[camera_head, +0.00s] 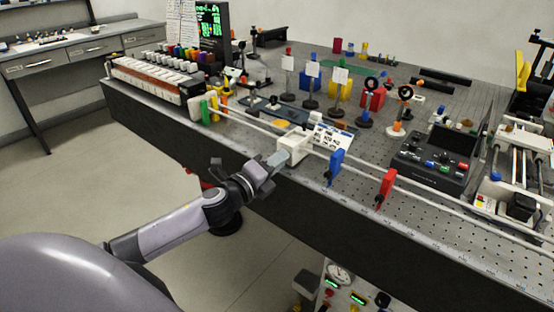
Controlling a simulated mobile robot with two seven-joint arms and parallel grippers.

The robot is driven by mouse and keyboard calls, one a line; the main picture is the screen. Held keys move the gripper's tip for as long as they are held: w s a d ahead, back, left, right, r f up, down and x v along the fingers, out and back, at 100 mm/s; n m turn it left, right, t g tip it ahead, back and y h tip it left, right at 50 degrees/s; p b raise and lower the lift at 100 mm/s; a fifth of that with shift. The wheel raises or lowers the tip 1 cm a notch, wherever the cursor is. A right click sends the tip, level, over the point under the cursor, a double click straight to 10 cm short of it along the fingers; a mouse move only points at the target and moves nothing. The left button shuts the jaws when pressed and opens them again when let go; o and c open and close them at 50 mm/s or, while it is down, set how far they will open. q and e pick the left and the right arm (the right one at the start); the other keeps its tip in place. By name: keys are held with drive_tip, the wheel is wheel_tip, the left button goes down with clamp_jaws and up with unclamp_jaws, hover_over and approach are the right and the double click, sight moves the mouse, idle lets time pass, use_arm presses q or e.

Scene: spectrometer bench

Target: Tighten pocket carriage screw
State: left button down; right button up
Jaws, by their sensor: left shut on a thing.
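A white block-like carriage (295,145) sits on the long rail along the bench's front edge, near the middle of the view. My left gripper (275,163) reaches up from the lower left to the carriage's front-left side. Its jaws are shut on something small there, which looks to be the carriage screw. The screw itself is hidden by the fingers, so its turn cannot be told. My right gripper is not in view.
Blue (335,166) and red (386,187) clamps stand on the rail to the right; green and yellow pieces (205,111) stand to the left. A console (437,150) sits at right. Floor before the bench is largely open.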

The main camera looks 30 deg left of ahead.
use_arm(q)
drive_tip(key=shift+m+p, duration=0.35)
drive_tip(key=shift+m, duration=1.85)
drive_tip(key=c, duration=1.1)
unclamp_jaws()
drive_tip(key=shift+s+f, duration=0.1)
drive_tip(key=shift+s, duration=0.05)
drive_tip(key=shift+s+a+b, duration=0.15)
drive_tip(key=shift+s+b, duration=0.15)
drive_tip(key=shift+s, duration=1.45)
drive_tip(key=shift+s+a+b, duration=0.15)
drive_tip(key=shift+s+b, duration=0.15)
drive_tip(key=shift+s, duration=1.4)
